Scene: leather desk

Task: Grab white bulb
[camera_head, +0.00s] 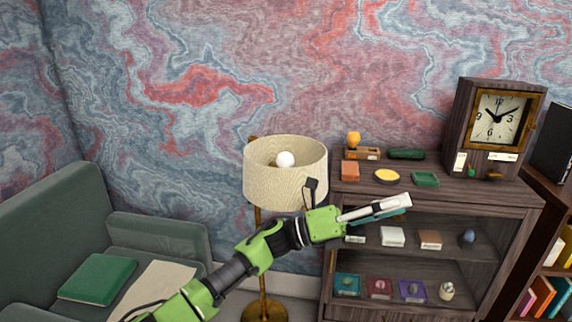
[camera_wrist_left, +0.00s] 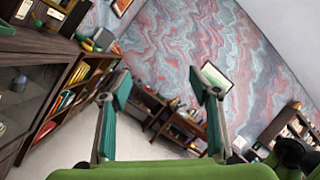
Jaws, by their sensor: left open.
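The round white bulb (camera_head: 285,159) sits inside the open top of the cream lamp shade (camera_head: 262,187) in the head view. My left gripper (camera_head: 402,208) is to the right of the shade and lower than the bulb, in front of the cabinet, with its fingers pointing right, away from the lamp. In the left wrist view the fingers of my left gripper (camera_wrist_left: 163,88) are spread wide with nothing between them. The bulb is not seen in the wrist view. The lower part of the bulb is hidden by the shade. My right gripper is not in view.
A green armchair (camera_head: 50,225) with a green book (camera_head: 98,279) stands at left. The wall is behind the lamp.

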